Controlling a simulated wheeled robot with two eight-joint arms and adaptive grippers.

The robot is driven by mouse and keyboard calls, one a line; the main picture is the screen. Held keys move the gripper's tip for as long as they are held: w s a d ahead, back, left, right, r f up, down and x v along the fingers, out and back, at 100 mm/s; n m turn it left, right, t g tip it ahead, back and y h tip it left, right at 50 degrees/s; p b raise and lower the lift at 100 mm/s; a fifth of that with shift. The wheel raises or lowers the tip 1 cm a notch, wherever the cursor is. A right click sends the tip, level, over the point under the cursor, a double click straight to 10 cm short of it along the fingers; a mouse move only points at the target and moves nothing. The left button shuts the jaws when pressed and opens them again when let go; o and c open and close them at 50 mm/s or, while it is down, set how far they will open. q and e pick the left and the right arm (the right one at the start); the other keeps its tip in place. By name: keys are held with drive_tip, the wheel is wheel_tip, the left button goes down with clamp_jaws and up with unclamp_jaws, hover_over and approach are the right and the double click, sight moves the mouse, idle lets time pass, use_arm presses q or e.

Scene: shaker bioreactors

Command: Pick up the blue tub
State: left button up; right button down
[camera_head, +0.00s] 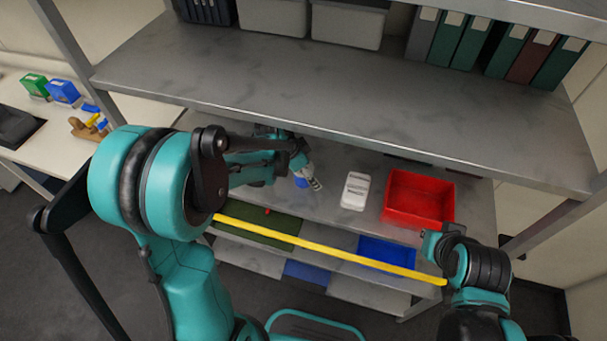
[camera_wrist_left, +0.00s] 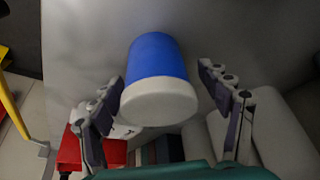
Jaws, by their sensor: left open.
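The blue tub (camera_wrist_left: 157,58), a blue cylinder with a white lid, shows in the middle of the left wrist view. In the head view only a small blue part of it (camera_head: 300,184) shows on the lower shelf beside my left gripper; the arm hides the rest. My left gripper (camera_wrist_left: 160,76) is open, with one finger on either side of the tub's lid end.
On the lower shelf (camera_head: 335,213) are a white box (camera_head: 355,191) and a red bin (camera_head: 418,199). A yellow bar (camera_head: 330,251) runs along its front. An upper shelf (camera_head: 300,95) overhangs it. A blue bin (camera_head: 387,252) sits lower down.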

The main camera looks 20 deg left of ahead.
use_arm(q)
drive_tip(key=c, duration=1.4)
drive_tip(key=shift+r, duration=0.1)
